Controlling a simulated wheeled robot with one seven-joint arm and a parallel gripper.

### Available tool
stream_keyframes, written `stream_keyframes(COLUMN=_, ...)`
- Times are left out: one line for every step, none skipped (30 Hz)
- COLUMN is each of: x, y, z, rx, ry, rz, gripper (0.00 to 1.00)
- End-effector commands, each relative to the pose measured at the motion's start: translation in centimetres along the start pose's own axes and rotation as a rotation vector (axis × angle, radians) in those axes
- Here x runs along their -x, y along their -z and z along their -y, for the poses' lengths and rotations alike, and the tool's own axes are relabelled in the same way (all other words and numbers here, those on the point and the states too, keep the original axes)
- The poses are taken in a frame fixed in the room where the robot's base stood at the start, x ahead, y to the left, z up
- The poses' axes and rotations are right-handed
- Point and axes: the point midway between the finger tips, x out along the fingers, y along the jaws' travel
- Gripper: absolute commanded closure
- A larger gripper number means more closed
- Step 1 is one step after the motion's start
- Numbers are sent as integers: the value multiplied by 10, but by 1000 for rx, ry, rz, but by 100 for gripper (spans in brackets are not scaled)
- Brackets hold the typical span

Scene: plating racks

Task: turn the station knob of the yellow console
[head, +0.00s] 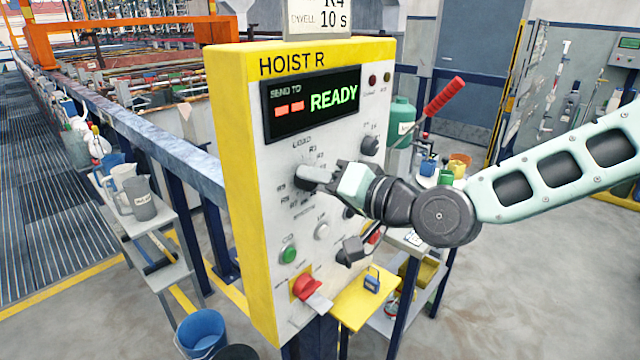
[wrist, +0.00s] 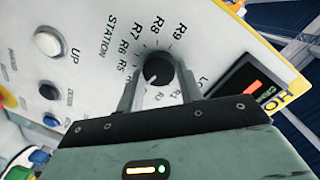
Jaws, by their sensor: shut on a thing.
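The yellow console (head: 232,200) stands upright in the middle of the head view, with a white front panel marked HOIST R. Its display (head: 312,103) reads SEND TO with two red dashes and a green READY. The station knob (wrist: 158,69) is a dark round knob with a pale pointer line, ringed by R-labels in the wrist view. My gripper (wrist: 158,80) has one finger on each side of the knob and is shut on it. In the head view my gripper (head: 318,180) reaches the panel from the right and partly hides the knob and nearby labels.
Below the knob are a green button (head: 289,255), a white button (head: 322,230) and a red rotary switch (head: 304,287). A red-handled lever (head: 444,97) sticks out at the right side. A small shelf with jugs (head: 142,200) and a blue bucket (head: 201,332) stand left of the console.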

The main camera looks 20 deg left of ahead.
Motion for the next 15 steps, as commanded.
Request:
stream_keyframes(x=0, y=-1, z=-3, rx=-38, ry=1, rz=3, gripper=86)
stream_keyframes(x=0, y=-1, z=-2, rx=-61, ry=4, rz=4, gripper=86)
stream_keyframes(x=0, y=0, z=-3, rx=-88, ry=6, rz=5, gripper=86)
stream_keyframes(x=0, y=0, z=-3, rx=-108, ry=8, rz=6, gripper=86)
stream_keyframes(x=0, y=0, z=-3, rx=-127, ry=10, rz=8, gripper=86)
stream_keyframes(x=0, y=0, z=-3, rx=-149, ry=12, rz=10, gripper=86)
stream_keyframes(x=0, y=0, z=-3, rx=-166, ry=14, rz=11, gripper=86)
stream_keyframes(x=0, y=0, z=-3, rx=-180, ry=15, rz=12, gripper=86)
stream_keyframes(x=0, y=-1, z=-3, rx=-199, ry=17, rz=14, gripper=86)
stream_keyframes(x=0, y=0, z=-3, rx=-212, ry=19, rz=14, gripper=86)
stream_keyframes(x=0, y=0, z=-3, rx=-223, ry=20, rz=15, gripper=86)
stream_keyframes(x=0, y=0, z=-3, rx=-236, ry=21, rz=15, gripper=86)
stream_keyframes(x=0, y=0, z=-3, rx=-244, ry=21, rz=16, gripper=86)
stream_keyframes(x=0, y=0, z=-3, rx=-252, ry=22, rz=16, gripper=86)
stream_keyframes(x=0, y=0, z=-3, rx=-262, ry=23, rz=17, gripper=86)
